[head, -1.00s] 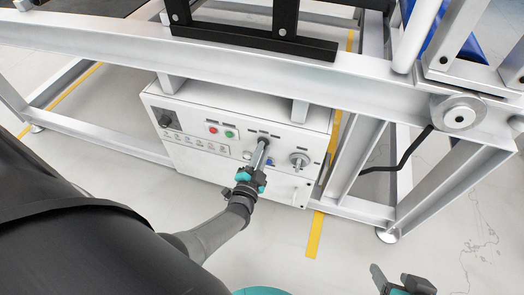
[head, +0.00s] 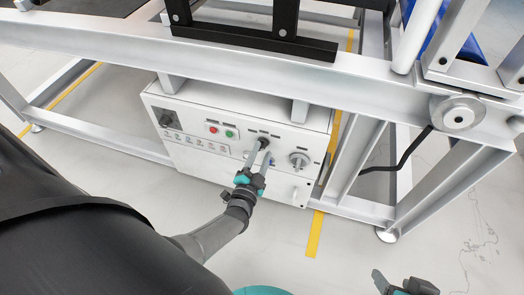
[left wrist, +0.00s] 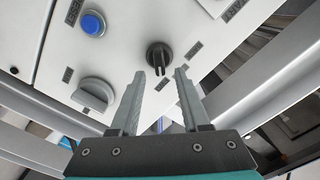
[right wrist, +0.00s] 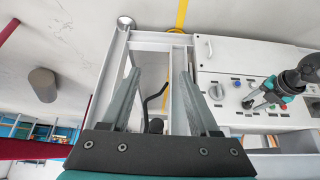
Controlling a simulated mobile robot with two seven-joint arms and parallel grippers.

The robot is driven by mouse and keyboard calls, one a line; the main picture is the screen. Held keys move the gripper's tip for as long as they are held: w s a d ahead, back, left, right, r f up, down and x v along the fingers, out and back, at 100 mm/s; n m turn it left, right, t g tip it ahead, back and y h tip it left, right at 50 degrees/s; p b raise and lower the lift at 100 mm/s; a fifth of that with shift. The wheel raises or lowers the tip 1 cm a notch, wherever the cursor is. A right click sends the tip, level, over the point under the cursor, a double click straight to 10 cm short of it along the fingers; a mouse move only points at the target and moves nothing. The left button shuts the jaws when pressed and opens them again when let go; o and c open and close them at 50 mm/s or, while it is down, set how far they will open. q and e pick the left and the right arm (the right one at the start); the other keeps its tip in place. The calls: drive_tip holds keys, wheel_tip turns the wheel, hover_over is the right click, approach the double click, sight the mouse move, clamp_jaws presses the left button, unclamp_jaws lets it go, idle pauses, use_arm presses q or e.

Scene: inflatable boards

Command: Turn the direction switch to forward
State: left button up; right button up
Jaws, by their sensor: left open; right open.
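A black rotary switch (head: 264,143) is on the front of the white control box (head: 182,149). In the left wrist view the black switch (left wrist: 159,56) shows between and just beyond my fingertips, its bar pointing down in that picture. My left gripper (head: 261,160) is open around the line of this switch. Its fingers seem apart from the knob, and contact cannot be told. The small labels beside the switch are too small to read. My right gripper (head: 403,280) is open and empty, low at the right, away from the box; its fingers show in the right wrist view (right wrist: 160,85).
A grey knob (head: 299,159) is right of the black switch, and a blue button (left wrist: 92,24) is close by. Red (head: 213,130) and green (head: 230,134) buttons are to the left. Metal frame beams (head: 360,78) run above and right of the box.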

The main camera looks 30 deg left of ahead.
use_arm(q)
drive_tip(key=shift+p+v, duration=0.3)
drive_tip(key=shift+v, duration=0.55)
drive_tip(key=p+v, duration=0.3)
drive_tip(key=v, duration=0.9)
drive_tip(key=shift+s+d, duration=0.2)
drive_tip(key=shift+s, duration=0.1)
use_arm(e)
wheel_tip(320, 180, down, 6)
drive_tip(key=s+d+g, duration=0.1)
drive_tip(key=g, duration=0.1)
drive_tip(key=shift+s+d+h, duration=0.25)
drive_tip(key=shift+s+h, duration=0.05)
drive_tip(key=shift+s, duration=0.05)
drive_tip(key=shift+f, duration=0.2)
